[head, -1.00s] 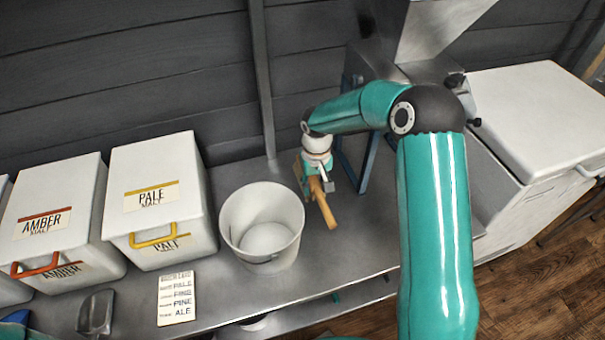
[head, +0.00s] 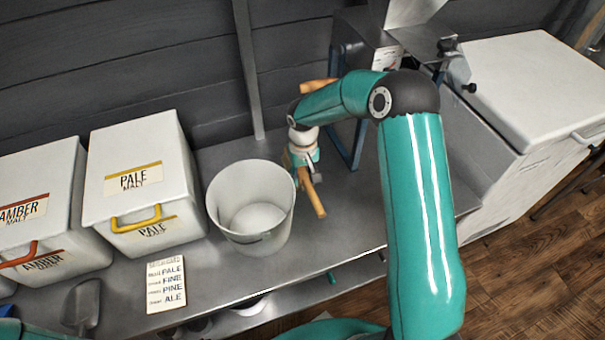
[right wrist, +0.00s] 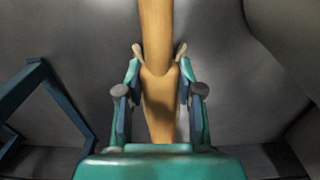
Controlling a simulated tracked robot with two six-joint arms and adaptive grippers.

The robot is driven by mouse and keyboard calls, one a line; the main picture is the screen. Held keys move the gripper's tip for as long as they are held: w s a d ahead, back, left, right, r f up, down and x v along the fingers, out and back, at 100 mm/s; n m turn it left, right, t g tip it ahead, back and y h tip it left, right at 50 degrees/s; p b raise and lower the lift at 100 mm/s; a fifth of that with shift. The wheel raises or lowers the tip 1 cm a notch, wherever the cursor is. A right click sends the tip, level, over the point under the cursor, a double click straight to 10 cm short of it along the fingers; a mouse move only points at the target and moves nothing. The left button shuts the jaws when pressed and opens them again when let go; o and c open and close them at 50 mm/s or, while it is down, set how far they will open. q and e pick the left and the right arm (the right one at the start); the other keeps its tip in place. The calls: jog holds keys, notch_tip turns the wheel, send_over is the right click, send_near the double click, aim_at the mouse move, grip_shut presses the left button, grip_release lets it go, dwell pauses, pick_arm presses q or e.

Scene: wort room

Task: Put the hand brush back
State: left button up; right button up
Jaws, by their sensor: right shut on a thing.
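My right gripper (head: 306,172) is shut on a wooden piece of the hand brush (head: 317,198), beside the white bucket and above the steel bench. The brush's light wood slants down to the right of the gripper. In the right wrist view the wood (right wrist: 157,35) runs between the two fingers (right wrist: 159,52) and out of the top of the picture. No bristles show; part of the brush is hidden by the gripper. My left gripper is not in view.
The white bucket (head: 221,205) stands just left of the gripper. The blue-legged mill stand (head: 347,140) is to its right. Another wooden piece (head: 318,85) pokes out behind my arm; I cannot tell its owner. Malt bins (head: 150,150), a recipe card (head: 167,284) and a scoop (head: 82,306) are left.

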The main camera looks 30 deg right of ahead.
jog(key=o, duration=1.2)
jog(key=shift+c, duration=0.2)
